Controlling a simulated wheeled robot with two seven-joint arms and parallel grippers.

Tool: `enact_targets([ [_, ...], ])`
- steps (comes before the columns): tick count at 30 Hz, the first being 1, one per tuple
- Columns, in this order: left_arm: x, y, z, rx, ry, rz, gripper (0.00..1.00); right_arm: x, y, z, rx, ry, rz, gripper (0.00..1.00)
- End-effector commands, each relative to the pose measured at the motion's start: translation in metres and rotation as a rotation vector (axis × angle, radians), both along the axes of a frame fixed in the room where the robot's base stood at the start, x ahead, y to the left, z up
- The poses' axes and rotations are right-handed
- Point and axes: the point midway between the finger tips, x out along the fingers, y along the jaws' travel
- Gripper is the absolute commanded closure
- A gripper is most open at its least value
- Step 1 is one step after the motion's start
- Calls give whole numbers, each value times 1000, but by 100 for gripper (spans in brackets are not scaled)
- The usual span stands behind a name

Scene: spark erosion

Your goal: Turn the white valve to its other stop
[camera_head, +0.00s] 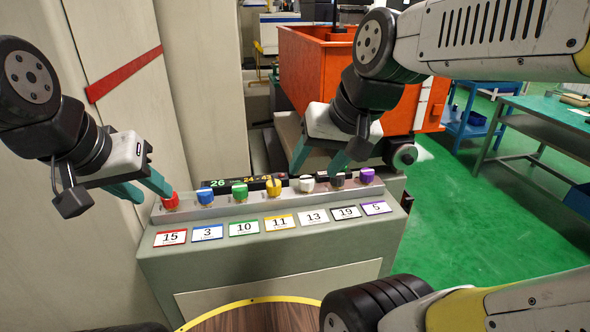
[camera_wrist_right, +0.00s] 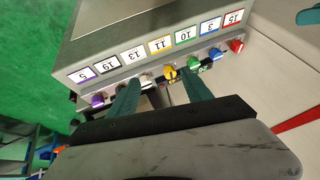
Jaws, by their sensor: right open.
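The white valve (camera_head: 307,184) is a small knob in the row of coloured valves on the console, above the card reading 13. My right gripper (camera_head: 320,164) is open and empty, pointing down above the white valve and its dark neighbour. In the right wrist view the white valve (camera_wrist_right: 147,81) shows between the two teal fingers, nearer the left one; I cannot tell whether they touch it. My left gripper (camera_head: 154,193) is open beside the red valve (camera_head: 170,201) at the console's left end.
Blue (camera_head: 205,196), green (camera_head: 240,190), yellow (camera_head: 273,187), dark (camera_head: 338,180) and purple (camera_head: 367,176) valves share the row. A lit display (camera_head: 250,183) stands behind them. An orange bin (camera_head: 310,70) is behind the console. Green floor (camera_head: 450,220) is open at right.

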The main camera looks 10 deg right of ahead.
Motion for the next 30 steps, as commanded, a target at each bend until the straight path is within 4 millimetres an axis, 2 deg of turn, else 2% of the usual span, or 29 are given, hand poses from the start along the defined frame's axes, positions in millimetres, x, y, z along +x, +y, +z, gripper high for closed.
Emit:
enact_targets([
  [7,0,0,0,0,0,0,64,74,-12,-10,138,288,-344,42],
  [12,0,0,0,0,0,0,64,126,-21,-31,143,454,-641,42],
  [15,0,0,0,0,0,0,64,150,-26,-45,119,511,-799,42],
  [21,0,0,0,0,0,0,64,176,-30,-62,76,554,-994,42],
  [26,0,0,0,0,0,0,64,180,-31,-72,67,560,-1034,42],
  [30,0,0,0,0,0,0,64,179,-32,-92,66,559,-1033,42],
])
